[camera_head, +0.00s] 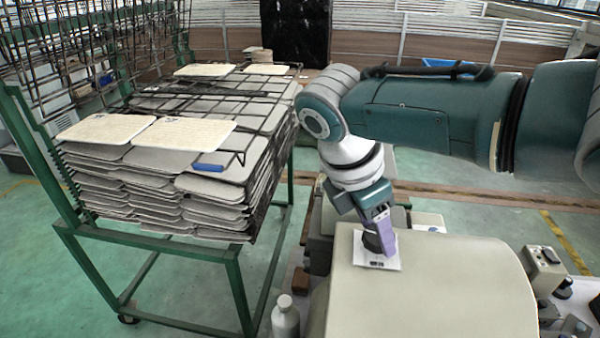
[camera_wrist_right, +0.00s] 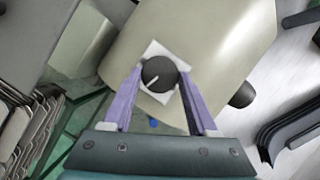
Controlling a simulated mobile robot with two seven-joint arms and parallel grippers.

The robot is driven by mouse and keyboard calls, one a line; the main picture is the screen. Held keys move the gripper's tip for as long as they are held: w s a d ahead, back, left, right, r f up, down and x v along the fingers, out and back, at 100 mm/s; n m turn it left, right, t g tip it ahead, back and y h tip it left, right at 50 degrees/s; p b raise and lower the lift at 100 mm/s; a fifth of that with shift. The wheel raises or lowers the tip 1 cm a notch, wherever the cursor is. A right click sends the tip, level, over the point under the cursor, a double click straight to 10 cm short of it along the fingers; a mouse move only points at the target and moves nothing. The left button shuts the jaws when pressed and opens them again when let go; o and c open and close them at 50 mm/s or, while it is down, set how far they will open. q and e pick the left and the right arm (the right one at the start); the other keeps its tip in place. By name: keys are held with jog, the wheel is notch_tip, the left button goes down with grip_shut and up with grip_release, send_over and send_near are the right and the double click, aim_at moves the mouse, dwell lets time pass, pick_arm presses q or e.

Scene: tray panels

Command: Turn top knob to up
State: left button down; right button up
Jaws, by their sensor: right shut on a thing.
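The top knob (camera_wrist_right: 159,73) is round and black with a white pointer line. It sits on a white square plate (camera_head: 392,264) on top of a beige rounded housing (camera_head: 440,290). In the right wrist view its line points toward the lower left. My right gripper (camera_head: 381,232) reaches down from above with purple fingers, one on each side of the knob, and is shut on it. In the head view the fingers partly hide the knob. My left gripper is in neither view.
A green rack (camera_head: 235,285) with stacked grey tray panels (camera_head: 155,205) stands at the left. A white bottle (camera_head: 285,318) stands left of the housing. A small box with a dark knob (camera_head: 545,262) is at the right. Green floor lies between rack and back wall.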

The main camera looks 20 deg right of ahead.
jog(key=shift+w+f+m+g+b, duration=0.1)
jog(key=shift+f+m+g+b, duration=0.2)
jog(key=shift+m, duration=0.3)
jog(key=m+b, duration=0.2)
jog(key=m+g+b, duration=0.1)
jog(key=m+b, duration=0.1)
jog(key=b, duration=0.1)
jog(key=m+g+y+b, duration=0.1)
jog(key=m+b, duration=0.1)
jog(key=b, duration=0.1)
jog(key=shift+w+d+f, duration=0.15)
jog(key=shift+w, duration=0.1)
jog(key=m+g+y+b, duration=0.1)
jog(key=m+b, duration=0.3)
jog(key=b, duration=0.6)
jog(key=shift+w+d+m, duration=0.1)
jog(key=shift+d+m, duration=0.05)
jog(key=shift+m, duration=0.15)
jog(key=shift+r+b, duration=0.35)
jog(key=shift+b, duration=0.45)
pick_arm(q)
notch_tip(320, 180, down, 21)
pick_arm(e)
jog(key=shift+r, duration=0.1)
jog(key=o, duration=1.4)
jog(key=shift+c, duration=0.2)
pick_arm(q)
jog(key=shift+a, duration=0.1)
